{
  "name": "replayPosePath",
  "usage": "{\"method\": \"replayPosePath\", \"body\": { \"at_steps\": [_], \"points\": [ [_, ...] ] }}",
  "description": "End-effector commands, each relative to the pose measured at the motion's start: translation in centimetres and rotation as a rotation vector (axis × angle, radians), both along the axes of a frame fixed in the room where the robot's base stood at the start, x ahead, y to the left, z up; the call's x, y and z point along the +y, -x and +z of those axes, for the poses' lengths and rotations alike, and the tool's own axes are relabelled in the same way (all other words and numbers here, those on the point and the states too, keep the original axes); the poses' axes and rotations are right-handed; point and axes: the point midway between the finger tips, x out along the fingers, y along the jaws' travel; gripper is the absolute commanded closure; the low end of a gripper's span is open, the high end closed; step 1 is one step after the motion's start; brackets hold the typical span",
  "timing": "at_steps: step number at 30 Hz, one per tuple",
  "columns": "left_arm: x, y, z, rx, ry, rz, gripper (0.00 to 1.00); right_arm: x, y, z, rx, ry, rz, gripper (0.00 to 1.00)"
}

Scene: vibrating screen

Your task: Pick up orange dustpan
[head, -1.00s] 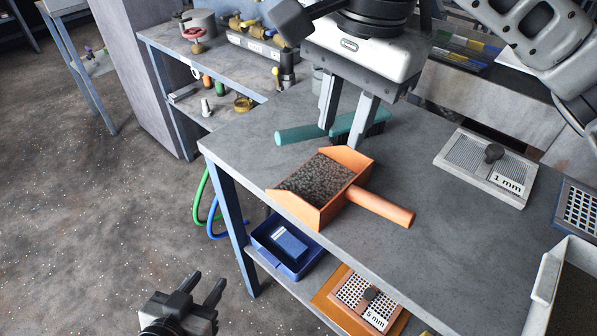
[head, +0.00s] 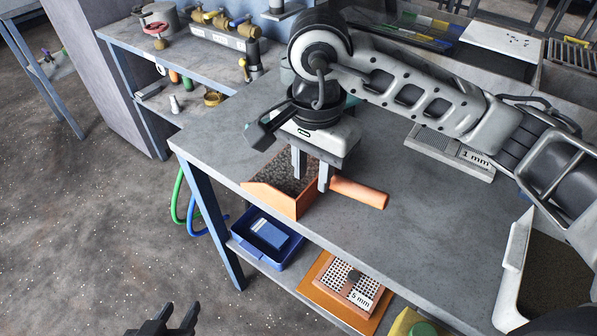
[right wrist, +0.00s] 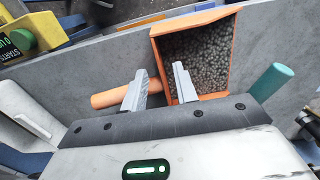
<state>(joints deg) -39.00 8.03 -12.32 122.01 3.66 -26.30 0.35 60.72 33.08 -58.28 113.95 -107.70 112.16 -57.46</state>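The orange dustpan (head: 292,203) lies on the grey table near its left edge, filled with dark granules. Its orange handle (head: 360,193) points right. My right gripper (head: 311,184) points down at the dustpan with its fingers apart. In the right wrist view, one finger of the right gripper (right wrist: 157,90) overlaps the inner end of the handle (right wrist: 112,96) and the other overlaps the pan (right wrist: 158,58). I cannot tell whether either finger touches it. My left gripper (head: 175,318) is at the bottom left, away from the table, its fingers apart and empty.
A teal brush handle (right wrist: 272,82) lies beside the dustpan, mostly hidden in the head view. A 1 mm screen (head: 450,155) lies further right on the table. A blue bin (head: 265,240) and an orange-framed 5 mm screen (head: 347,285) sit on the lower shelf. A pale container (head: 512,270) stands right.

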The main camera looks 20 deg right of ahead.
Motion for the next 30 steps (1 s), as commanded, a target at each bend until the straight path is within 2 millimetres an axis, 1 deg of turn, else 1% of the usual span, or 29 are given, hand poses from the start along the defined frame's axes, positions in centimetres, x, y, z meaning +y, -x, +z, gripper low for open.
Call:
{"method": "replayPosePath", "body": {
  "at_steps": [3,6,9,12,17,20,21,30],
  "points": [
    [0.0,0.0,0.5,0.0,-0.005,-0.001,0.64,-0.3,-0.1,-1.8,0.008,0.003,-0.003,0.71],
    [0.1,0.0,0.4,0.001,-0.008,0.0,0.64,-0.4,-0.2,-3.3,0.005,0.001,-0.002,0.71],
    [0.1,0.1,0.1,0.007,-0.011,-0.002,0.64,-0.4,-0.3,-4.2,0.003,0.001,-0.001,0.71],
    [0.1,0.2,-0.1,0.013,-0.013,-0.002,0.64,-0.4,-0.3,-4.5,0.001,0.001,0.0,0.71],
    [0.1,0.2,-0.1,0.012,-0.014,-0.003,0.64,-0.4,-0.3,-4.5,0.001,0.001,0.0,0.71],
    [0.1,0.2,-0.1,0.011,-0.015,-0.003,0.64,-0.4,-0.3,-4.5,0.001,0.001,0.0,0.96],
    [0.1,0.1,-0.1,0.011,-0.014,-0.004,0.64,-0.4,-0.3,-4.5,0.001,0.001,0.0,1.0],
    [0.1,0.1,0.1,0.006,-0.014,-0.004,0.64,-0.4,-0.4,-4.4,-0.001,-0.001,0.0,1.0]
  ]
}}
